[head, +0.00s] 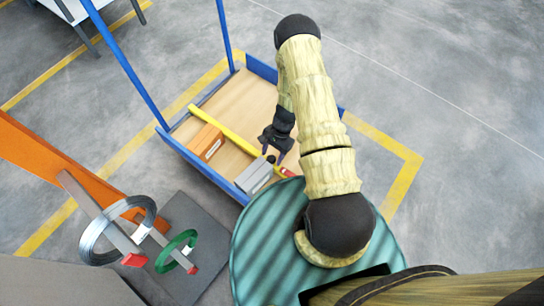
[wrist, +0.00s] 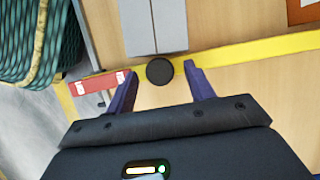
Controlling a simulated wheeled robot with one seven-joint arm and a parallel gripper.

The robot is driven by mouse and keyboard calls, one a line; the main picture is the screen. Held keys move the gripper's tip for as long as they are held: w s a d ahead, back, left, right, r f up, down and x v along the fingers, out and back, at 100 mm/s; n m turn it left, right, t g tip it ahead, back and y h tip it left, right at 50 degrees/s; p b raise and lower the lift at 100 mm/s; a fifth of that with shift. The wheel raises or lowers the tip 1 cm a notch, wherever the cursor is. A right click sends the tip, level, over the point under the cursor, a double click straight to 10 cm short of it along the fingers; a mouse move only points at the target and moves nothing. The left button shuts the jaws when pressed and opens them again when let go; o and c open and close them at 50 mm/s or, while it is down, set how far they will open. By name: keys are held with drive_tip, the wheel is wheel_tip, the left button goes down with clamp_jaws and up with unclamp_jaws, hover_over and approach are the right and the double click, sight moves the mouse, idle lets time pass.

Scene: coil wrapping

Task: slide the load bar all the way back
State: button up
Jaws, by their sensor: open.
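The load bar (head: 225,124) is a long yellow bar lying across the wooden deck of a blue-framed cart. It also shows in the wrist view (wrist: 255,53), with a red end piece (wrist: 100,83) at its left end. A round black knob (wrist: 160,71) sits on the bar. My gripper (head: 273,154) is open over the right part of the bar. In the wrist view its two purple fingers (wrist: 160,76) stand on either side of the knob, with gaps. I cannot tell whether they touch the bar.
An orange box (head: 205,141) and a grey box (head: 254,176) stand on the deck on the near side of the bar. Bare deck (head: 240,97) lies beyond it. Blue posts (head: 125,62) rise at the cart's left. A teal striped coil (head: 262,235) is close in front.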

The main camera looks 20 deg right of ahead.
drive_tip(key=shift+s+a+f, duration=0.15)
drive_tip(key=shift+f, duration=0.3)
clamp_jaws()
